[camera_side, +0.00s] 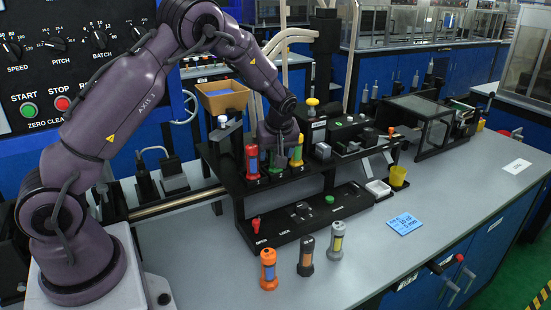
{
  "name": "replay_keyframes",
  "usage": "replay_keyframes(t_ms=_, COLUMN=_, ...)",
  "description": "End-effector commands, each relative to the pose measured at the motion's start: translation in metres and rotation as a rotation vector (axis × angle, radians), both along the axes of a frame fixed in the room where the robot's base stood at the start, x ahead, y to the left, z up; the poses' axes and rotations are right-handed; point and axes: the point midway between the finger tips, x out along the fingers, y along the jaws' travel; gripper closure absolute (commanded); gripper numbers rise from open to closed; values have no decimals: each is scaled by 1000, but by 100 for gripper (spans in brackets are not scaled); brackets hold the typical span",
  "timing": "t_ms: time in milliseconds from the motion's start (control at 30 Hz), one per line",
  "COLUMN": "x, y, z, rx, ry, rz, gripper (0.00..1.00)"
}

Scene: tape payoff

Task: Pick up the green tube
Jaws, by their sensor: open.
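The green tube (275,164), with a green cap and a pale band, stands upright in the black raised rack (262,186). My gripper (279,150) is down at the rack, right at the top of the green tube. It is open. The fingers are small and dark here, so I cannot tell whether they straddle the tube or touch it.
An orange-capped tube (268,270), a black-capped tube (306,256) and a grey-capped tube (336,241) stand on the grey bench (420,265).

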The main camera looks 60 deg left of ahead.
Motion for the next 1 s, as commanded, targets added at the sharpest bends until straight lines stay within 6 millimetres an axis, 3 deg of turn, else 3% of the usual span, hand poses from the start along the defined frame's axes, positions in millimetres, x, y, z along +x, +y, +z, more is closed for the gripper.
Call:
replay_keyframes(t_ms=167, x=0, y=0, z=0, rx=0, ry=-1, rz=0, gripper=40)
replay_keyframes(t_ms=400, x=0, y=0, z=1, rx=0, ry=-1, rz=-1, gripper=93)
replay_keyframes(t_ms=733, x=1, y=0, z=8, rx=1, ry=-4, rz=-2, gripper=93)
replay_keyframes(t_ms=1000, x=1, y=-1, z=58, rx=1, ry=-7, rz=-3, gripper=93)
